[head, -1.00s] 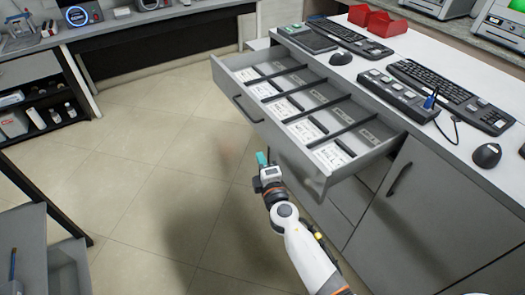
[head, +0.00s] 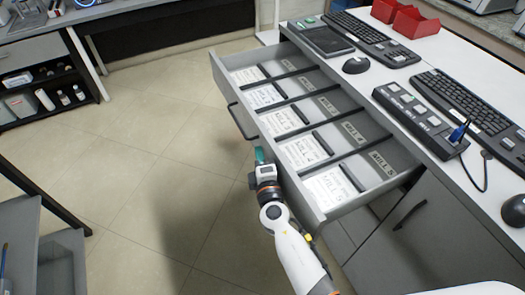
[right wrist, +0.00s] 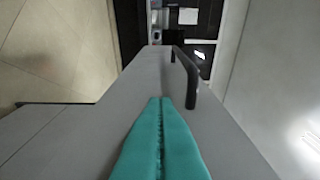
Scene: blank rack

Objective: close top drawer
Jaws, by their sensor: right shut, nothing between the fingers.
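The top drawer (head: 316,211) is pulled out from the grey cabinet under the white counter. Inside it are dividers and labelled white cards in several compartments. Its black handle (head: 237,119) is on the front face; in the right wrist view the handle (right wrist: 190,82) stands off the grey drawer front (right wrist: 150,75), just beyond my fingertips. My right gripper (head: 259,156) is shut and empty, with teal fingers close to the drawer front, near the handle's lower end. In the right wrist view the teal fingers (right wrist: 160,100) are together. I cannot tell whether they touch the front. My left gripper is not in view.
Keyboards, mice, a grey button box (head: 420,121) and red bins (head: 415,22) stand on the counter (head: 375,75). A closed cabinet door (head: 430,235) is below right. The tiled floor (head: 150,130) left of the drawer is clear. Another bench stands at the far left.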

